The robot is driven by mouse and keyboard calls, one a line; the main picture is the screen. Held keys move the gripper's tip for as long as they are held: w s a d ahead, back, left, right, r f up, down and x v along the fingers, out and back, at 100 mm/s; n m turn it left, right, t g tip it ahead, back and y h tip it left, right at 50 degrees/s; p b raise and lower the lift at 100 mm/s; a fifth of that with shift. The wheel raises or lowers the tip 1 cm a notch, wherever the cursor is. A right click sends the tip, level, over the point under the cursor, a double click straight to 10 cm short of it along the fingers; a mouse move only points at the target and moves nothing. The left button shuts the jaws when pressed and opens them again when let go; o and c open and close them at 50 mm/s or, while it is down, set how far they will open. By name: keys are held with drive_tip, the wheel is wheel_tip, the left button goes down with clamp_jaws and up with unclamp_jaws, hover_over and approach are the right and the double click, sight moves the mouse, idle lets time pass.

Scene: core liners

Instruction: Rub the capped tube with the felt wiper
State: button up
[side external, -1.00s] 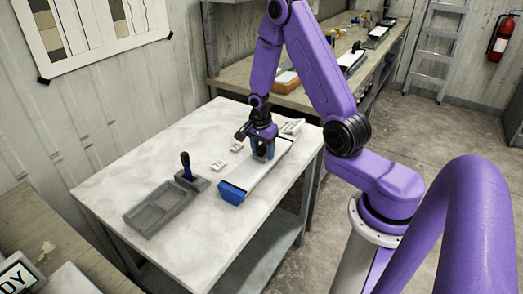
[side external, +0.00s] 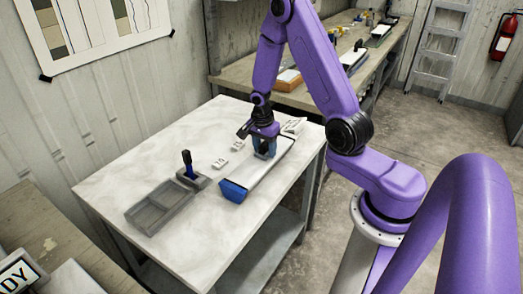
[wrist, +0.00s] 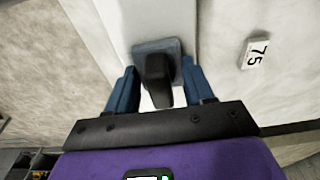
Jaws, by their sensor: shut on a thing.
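The capped tube (side external: 258,177) is a long white piece with a blue cap (side external: 234,191) at its near end, lying on the pale worktable. It also shows as a white strip in the wrist view (wrist: 160,17). My gripper (side external: 264,153) is over the far part of the tube, pointing down. In the wrist view my gripper (wrist: 158,70) has its blue fingers on either side of the felt wiper's black handle, shut on it. The wiper's grey-blue felt pad (wrist: 150,47) is over the tube's white surface; whether it touches cannot be told.
Small white number tags (side external: 220,162) lie left of the tube; one reads 75 (wrist: 256,54).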

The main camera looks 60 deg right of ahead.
sight(259, 160)
drive_tip(key=shift+a, duration=1.7)
drive_tip(key=shift+a+r, duration=0.1)
drive_tip(key=shift+a, duration=0.05)
wheel_tip(259, 160, up, 8)
